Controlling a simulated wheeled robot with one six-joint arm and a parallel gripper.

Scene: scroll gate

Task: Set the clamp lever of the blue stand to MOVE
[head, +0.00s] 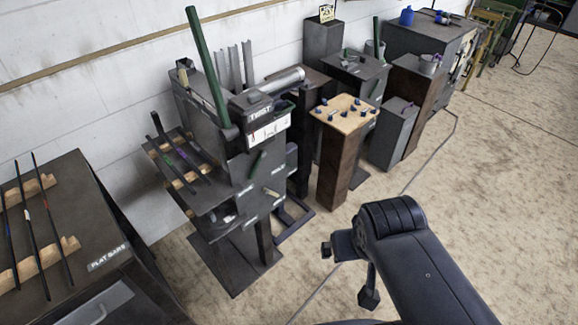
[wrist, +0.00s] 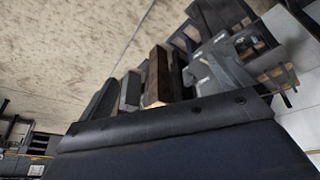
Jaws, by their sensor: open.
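My gripper (head: 348,274) hangs over bare floor in the head view, with its dark tips apart and nothing seen between them. It is to the right of and nearer than the machine labelled TWIST (head: 240,170), well clear of it. I cannot tell whether this is the blue stand. No clamp lever or MOVE mark can be made out. The wrist view does not show the gripper's fingers.
A bench marked FLAT BARS (head: 105,260) stands at the left. A wooden-topped pedestal (head: 345,112) with small blue pieces and several grey cabinets (head: 395,135) line the wall. The floor (head: 490,190) at right is open. A dark panel (wrist: 190,145) blocks much of the wrist view.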

